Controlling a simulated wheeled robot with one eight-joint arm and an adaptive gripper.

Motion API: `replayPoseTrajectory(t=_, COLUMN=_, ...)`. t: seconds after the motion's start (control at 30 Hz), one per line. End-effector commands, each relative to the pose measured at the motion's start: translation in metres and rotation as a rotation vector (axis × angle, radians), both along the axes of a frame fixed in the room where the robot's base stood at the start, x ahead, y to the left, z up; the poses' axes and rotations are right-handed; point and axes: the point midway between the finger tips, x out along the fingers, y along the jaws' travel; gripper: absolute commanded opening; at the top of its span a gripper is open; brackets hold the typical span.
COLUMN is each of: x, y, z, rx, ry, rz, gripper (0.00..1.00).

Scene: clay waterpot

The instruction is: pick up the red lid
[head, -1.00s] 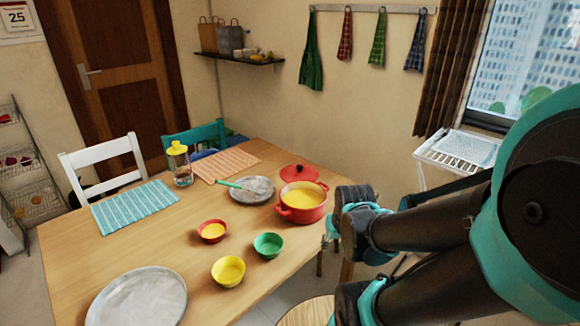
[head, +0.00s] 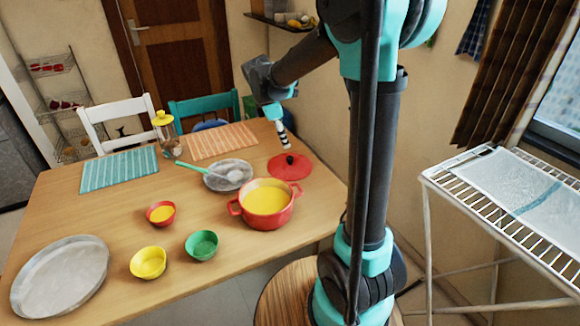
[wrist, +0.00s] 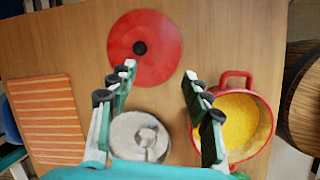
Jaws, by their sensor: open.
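The red lid (head: 280,172) is a flat disc with a dark knob, lying on the table behind the pot. It also shows whole in the wrist view (wrist: 160,62), at top centre. My gripper (head: 286,146) is above the table, just over the lid's knob in the head view. In the wrist view my gripper (wrist: 158,75) has its fingers spread wide, nothing between them, with the lid below and ahead of the fingertips. I see no contact with the lid.
A red pot (head: 267,205) of yellow food stands close in front of the lid. A grey plate (head: 240,184) with a green-handled utensil (head: 196,168) is to its left. A striped orange mat (head: 220,141) and a glass jar (head: 166,138) are farther left. Small bowls stand nearer.

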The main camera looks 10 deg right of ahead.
Motion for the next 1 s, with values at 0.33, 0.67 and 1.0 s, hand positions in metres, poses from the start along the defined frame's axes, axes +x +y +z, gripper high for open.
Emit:
replayPoseTrajectory(t=0.33, x=0.043, y=0.029, z=0.006, rx=-0.114, ry=0.122, rz=0.279, gripper=0.49)
replayPoseTrajectory(t=0.67, x=0.050, y=0.006, z=-0.050, rx=-0.114, ry=0.122, rz=0.279, gripper=0.49)
replayPoseTrajectory(t=1.0, x=0.055, y=-0.012, z=-0.097, rx=-0.114, ry=0.122, rz=0.279, gripper=0.49)
